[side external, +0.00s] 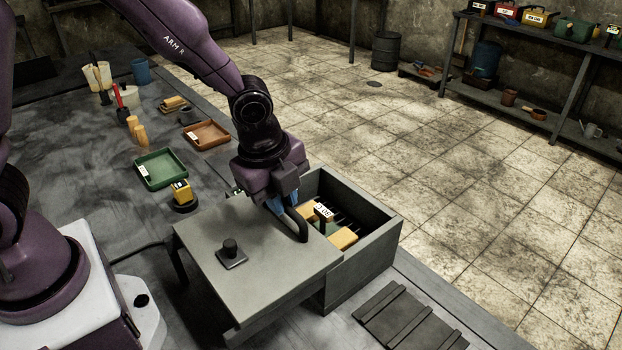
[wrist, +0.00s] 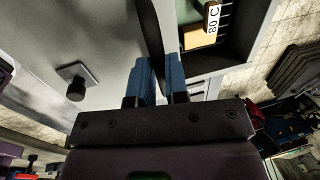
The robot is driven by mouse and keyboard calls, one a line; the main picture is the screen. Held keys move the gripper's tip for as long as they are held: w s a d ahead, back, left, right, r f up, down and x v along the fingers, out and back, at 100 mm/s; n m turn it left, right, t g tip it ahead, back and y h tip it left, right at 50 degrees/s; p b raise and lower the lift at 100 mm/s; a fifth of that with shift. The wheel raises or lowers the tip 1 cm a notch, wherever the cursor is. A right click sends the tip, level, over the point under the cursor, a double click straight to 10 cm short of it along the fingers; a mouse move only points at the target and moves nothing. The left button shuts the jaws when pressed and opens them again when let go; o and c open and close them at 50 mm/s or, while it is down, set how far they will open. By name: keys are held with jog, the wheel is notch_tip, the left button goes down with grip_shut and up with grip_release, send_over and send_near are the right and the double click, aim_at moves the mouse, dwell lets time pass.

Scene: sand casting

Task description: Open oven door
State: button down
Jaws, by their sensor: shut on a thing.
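The oven (side external: 365,275) is a grey box, open at the top on its right side. Its flat grey door panel (side external: 275,268) lies level to the left of the opening. A dark curved handle (side external: 301,228) stands on the panel's right part, and it also shows in the wrist view (wrist: 154,38). My gripper (side external: 277,207) reaches down from above, its blue fingers (wrist: 160,72) closed around the handle. Inside the oven are orange-yellow blocks (side external: 343,239) and a white label reading "80 C" (wrist: 213,18). My gripper hides part of the handle and the opening's far left.
A dark knob on a square plate (side external: 231,250) stands on the panel. Green (side external: 160,169) and brown (side external: 206,134) trays and a yellow block on a dark round base (side external: 182,195) are behind left. A ribbed dark plate (side external: 405,318) lies right of the oven.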

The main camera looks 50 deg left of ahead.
jog(key=shift+s, duration=1.45)
jog(key=c, duration=1.1)
grip_release()
jog(key=shift+r, duration=0.25)
jog(key=r, duration=0.4)
jog(key=s+r, duration=0.1)
jog(key=r, duration=0.3)
jog(key=s+r, duration=0.1)
jog(key=r, duration=0.3)
jog(key=shift+s+r, duration=0.1)
jog(key=shift+s, duration=0.05)
